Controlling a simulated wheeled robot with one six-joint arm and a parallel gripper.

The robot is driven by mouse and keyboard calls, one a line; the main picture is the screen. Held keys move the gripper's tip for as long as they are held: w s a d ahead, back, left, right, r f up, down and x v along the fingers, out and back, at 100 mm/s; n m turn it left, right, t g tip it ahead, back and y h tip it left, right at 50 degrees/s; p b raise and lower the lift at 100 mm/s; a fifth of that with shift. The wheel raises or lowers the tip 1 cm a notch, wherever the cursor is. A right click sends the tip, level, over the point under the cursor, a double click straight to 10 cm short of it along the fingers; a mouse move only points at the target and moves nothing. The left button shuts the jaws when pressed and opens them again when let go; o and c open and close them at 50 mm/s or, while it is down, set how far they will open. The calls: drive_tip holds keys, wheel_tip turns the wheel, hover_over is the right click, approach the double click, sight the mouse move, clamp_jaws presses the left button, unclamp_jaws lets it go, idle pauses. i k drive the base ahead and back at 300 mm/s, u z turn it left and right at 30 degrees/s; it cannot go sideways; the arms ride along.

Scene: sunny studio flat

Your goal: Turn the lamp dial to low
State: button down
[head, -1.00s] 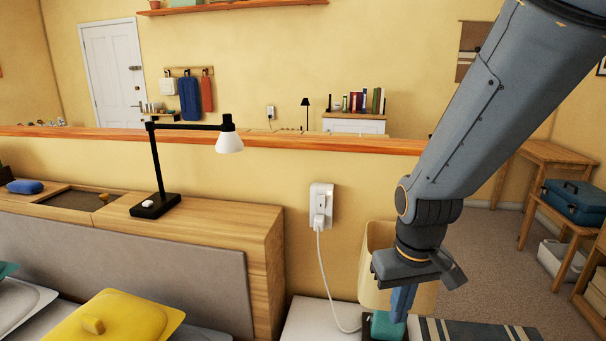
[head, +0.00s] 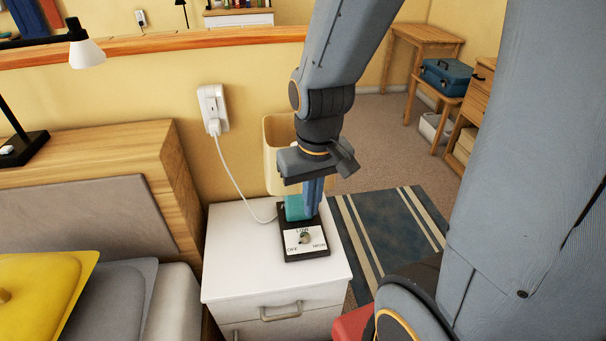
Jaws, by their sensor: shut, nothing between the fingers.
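A small black-edged dial plate (head: 290,257) with a white face lies on the white nightstand, marked OFF at left, LOW at the top and HIGH at right. Its small round knob (head: 304,238) sits in the middle; I cannot tell which mark it points to. Behind it stands a lamp with a beige shade (head: 276,150) and a teal base (head: 295,208), both partly hidden by my arm. My gripper (head: 313,207) points down, shut and empty, with its blue fingers just behind the dial plate and beside the teal base. Whether they touch anything is unclear.
The white nightstand (head: 240,270) has bare top to the left of the dial. A white cord (head: 233,172) runs from the wall socket (head: 213,110) down behind the lamp. The bed headboard (head: 100,220) stands at left, a striped rug (head: 385,235) at right.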

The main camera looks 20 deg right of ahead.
sight(304, 237)
drive_tip(key=k, duration=1)
drive_tip(key=z, duration=1.05)
drive_tip(key=i, duration=0.75)
drive_tip(key=u, duration=1.8)
